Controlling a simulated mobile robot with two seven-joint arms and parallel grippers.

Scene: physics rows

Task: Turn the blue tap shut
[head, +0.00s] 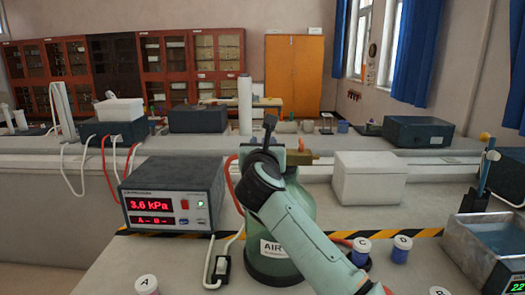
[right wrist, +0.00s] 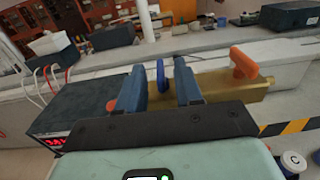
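The blue tap (right wrist: 160,76) is a narrow blue handle in the right wrist view, on a brass fitting (right wrist: 218,85). My right gripper (right wrist: 160,72) has its two blue fingers on either side of the handle. Gaps show between the handle and both fingers, so the gripper is open. In the head view my right arm reaches in from the lower right, and the dark gripper (head: 269,126) is above the green air cylinder (head: 302,205); the blue tap is hidden there. My left gripper is out of view.
An orange tap (right wrist: 244,63) sits on the same brass fitting, to the right. A pressure box (head: 172,190) reading 3.6 kPa stands left of the cylinder, with a red hose between. A white box (head: 368,179) and a metal water bath (head: 490,250) are to the right.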

